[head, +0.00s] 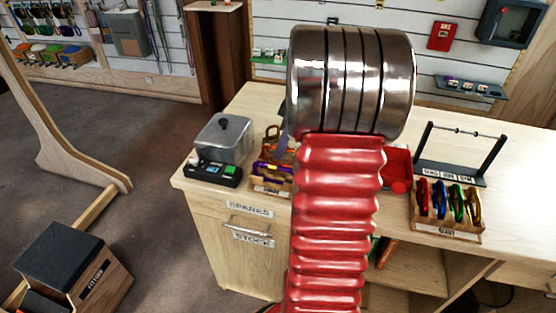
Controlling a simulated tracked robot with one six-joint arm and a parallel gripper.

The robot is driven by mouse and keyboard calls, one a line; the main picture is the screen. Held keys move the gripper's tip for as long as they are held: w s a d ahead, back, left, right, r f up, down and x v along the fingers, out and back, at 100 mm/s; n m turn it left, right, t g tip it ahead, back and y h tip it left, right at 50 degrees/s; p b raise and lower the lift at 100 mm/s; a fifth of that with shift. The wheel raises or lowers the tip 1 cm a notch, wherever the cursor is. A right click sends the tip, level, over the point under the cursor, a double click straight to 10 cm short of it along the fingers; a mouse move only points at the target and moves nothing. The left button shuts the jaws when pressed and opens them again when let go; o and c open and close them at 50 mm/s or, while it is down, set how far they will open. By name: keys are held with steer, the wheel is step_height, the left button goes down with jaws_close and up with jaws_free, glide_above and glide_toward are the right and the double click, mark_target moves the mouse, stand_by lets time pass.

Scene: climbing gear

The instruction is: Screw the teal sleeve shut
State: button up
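I cannot make out a teal sleeve in the head view. A wooden rack of carabiners (270,186), some orange and purple, stands on the bench left of my arm and is partly hidden by it. A second rack (447,228) on the right holds red, blue, green and yellow carabiners. My red ribbed arm and its steel joint fill the middle of the view and cover part of the bench. I cannot make out my gripper; a dark grey sliver shows beside the arm, and I cannot tell what it is.
The wooden bench (236,116) carries a grey lidded box (224,142), a black tray with small coloured items (213,173), a red bin (397,168) and a dark bar stand (456,170). A padded wooden box (75,262) stands on the floor at left.

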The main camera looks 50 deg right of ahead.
steer(key=shift+f, duration=0.5)
steer(key=shift+s+a, duration=0.35)
steer(key=shift+a, duration=0.3)
steer(key=shift+r, duration=1.45)
steer(key=shift+w+d, duration=0.25)
steer(key=shift+d, duration=0.45)
